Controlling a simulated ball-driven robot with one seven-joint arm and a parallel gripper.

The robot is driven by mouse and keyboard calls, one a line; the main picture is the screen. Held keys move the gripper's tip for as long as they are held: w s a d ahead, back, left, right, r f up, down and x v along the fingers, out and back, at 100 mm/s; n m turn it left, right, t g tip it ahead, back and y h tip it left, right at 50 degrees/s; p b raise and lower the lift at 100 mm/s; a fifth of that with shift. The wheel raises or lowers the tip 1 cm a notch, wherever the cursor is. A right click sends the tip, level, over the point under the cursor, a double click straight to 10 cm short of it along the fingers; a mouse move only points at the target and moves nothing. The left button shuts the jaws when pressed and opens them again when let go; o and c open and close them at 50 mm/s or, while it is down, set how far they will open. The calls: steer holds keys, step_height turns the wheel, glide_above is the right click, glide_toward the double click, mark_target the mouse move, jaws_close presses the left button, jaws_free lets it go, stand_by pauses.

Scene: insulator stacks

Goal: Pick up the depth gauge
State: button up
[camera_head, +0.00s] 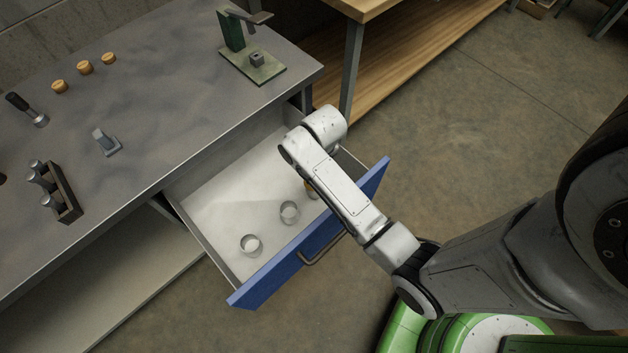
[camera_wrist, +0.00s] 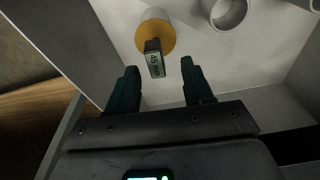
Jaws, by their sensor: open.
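An item that looks like the depth gauge shows in the wrist view, with a yellow-orange disc (camera_wrist: 155,34), a pale cylinder behind it and a dark block with a "mm" label (camera_wrist: 155,63). It is inside the open drawer. In the head view only an orange bit of it (camera_head: 311,191) shows beside my arm, which hides the rest. My gripper (camera_wrist: 160,64) is open, its two dark green fingers on either side of the labelled block. In the head view my gripper is hidden behind my arm.
The drawer (camera_head: 215,215) has a blue front (camera_head: 275,272) and holds two pale rings (camera_head: 251,246) (camera_head: 289,212). Its walls are close around my arm. On the grey bench stand a green press (camera_head: 240,50), orange discs (camera_head: 84,67), a rack (camera_head: 57,192) and a small grey block (camera_head: 106,142).

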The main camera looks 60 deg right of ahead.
steer(key=shift+w+d+f, duration=0.1)
steer(key=shift+d+f, duration=0.05)
steer(key=shift+f, duration=0.85)
steer(key=shift+w+d+f, duration=0.1)
steer(key=shift+f, duration=0.85)
steer(key=shift+w+d+f, duration=0.1)
steer(key=shift+d+f, duration=0.05)
steer(key=shift+f, duration=0.85)
steer(key=shift+c, duration=0.2)
jaws_close()
